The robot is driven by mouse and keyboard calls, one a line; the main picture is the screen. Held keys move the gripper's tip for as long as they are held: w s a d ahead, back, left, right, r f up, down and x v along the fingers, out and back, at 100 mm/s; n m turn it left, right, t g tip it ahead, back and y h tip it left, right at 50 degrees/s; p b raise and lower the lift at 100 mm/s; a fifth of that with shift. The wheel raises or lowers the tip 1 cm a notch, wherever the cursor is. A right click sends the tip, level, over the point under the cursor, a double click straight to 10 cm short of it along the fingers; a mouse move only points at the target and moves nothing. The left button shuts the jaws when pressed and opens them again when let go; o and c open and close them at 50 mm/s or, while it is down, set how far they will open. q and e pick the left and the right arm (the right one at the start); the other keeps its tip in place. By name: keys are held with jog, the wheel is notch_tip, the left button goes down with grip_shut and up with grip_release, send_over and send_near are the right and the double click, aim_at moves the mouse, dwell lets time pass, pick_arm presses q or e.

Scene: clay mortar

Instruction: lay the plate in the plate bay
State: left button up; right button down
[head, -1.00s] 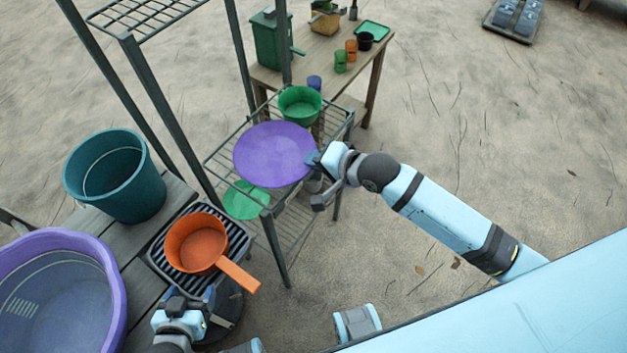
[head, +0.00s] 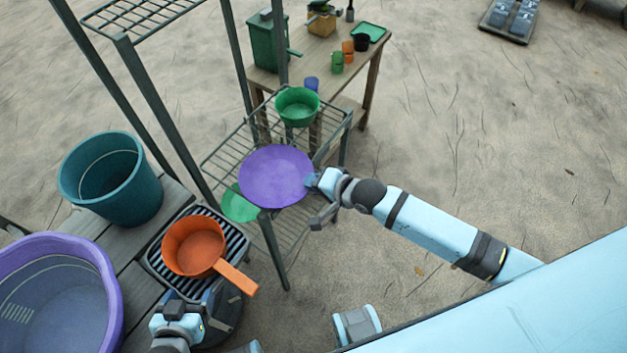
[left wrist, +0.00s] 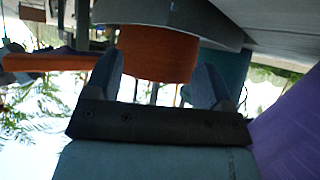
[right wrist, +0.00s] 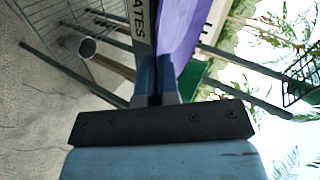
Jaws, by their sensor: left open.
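The purple plate (head: 276,176) is in my right gripper (head: 316,200), which is shut on its right edge. The plate looks nearly flat, over the wire rack (head: 226,150); whether it touches the rack I cannot tell. In the right wrist view the fingers (right wrist: 157,88) are close together at the purple plate (right wrist: 180,28). A pale label strip ending in "ATES" (right wrist: 142,28) is beside it; the plate bay itself is not clearly visible. My left gripper (head: 184,308) is open and empty near the orange pan (head: 194,247); orange shows beyond its fingers (left wrist: 158,85).
A green bowl (head: 298,106) stands on the rack behind the plate. A green round thing (head: 238,204) lies lower on the rack, partly hidden. Rack posts (head: 165,117) rise at the left. A teal bucket (head: 112,180) and purple tub (head: 107,290) are at left.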

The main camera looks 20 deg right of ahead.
jog(key=c, duration=1.4)
grip_release()
jog(key=shift+o, duration=0.2)
jog(key=v, duration=1.2)
jog(key=s+a+f+n+t+h, duration=0.1)
jog(key=s+f+n+h, duration=0.3)
jog(key=s+f+n, duration=0.5)
jog(key=shift+a+f+n+p, duration=0.2)
jog(key=shift+n+p, duration=0.1)
jog(key=shift+n, duration=0.7)
jog(key=shift+o, duration=0.4)
jog(key=shift+w, duration=0.1)
